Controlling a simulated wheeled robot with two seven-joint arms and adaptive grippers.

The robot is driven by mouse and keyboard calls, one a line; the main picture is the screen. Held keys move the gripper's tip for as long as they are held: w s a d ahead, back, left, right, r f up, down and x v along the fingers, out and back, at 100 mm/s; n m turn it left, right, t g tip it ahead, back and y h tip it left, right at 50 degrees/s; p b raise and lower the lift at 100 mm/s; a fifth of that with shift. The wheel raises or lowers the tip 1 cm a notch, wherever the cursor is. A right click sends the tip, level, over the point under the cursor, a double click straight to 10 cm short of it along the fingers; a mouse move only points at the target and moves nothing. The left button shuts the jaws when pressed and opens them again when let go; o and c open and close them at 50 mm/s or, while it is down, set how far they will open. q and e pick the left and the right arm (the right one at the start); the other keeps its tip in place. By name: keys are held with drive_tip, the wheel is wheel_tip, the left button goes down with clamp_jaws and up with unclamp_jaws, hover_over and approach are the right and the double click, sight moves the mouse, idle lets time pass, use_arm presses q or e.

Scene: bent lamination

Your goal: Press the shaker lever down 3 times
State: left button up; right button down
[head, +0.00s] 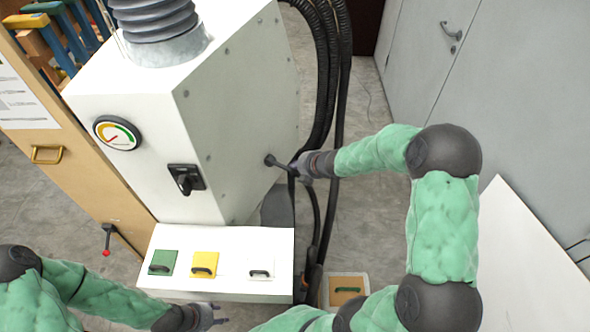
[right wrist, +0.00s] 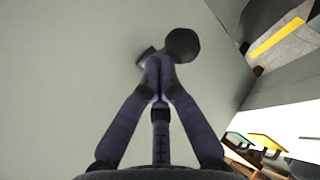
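A lever with a round black knob (right wrist: 182,45) stands out from a small dark mount on the white machine's side wall, in the right wrist view. In the head view the knob (head: 270,160) is on the machine's right side. My right gripper (head: 284,165) is at this knob. In the right wrist view its fingers (right wrist: 160,72) are together, tips just below the knob; whether they touch or grip the lever I cannot tell. My left gripper (head: 216,315) is at the bottom edge of the head view, fingers apart and empty, away from the lever.
The white machine (head: 240,100) has a gauge (head: 117,132) and a black switch (head: 186,180). Below it, a white ledge (head: 215,238) bears green, yellow and white handled plates. Black hoses (head: 325,90) hang behind my right arm. A red-knobbed lever (head: 106,240) is at the left cabinet.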

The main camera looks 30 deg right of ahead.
sight(297, 172)
drive_tip(key=shift+f+b, duration=1.75)
drive_tip(key=shift+f, duration=0.1)
idle(1.7)
drive_tip(key=shift+r, duration=0.15)
idle(0.5)
drive_tip(key=shift+r+p, duration=2.2)
drive_tip(key=shift+r, duration=0.1)
drive_tip(key=shift+r, duration=0.15)
wheel_tip(297, 172, up, 5)
drive_tip(key=p, duration=0.4)
drive_tip(key=shift+p, duration=0.3)
idle(0.4)
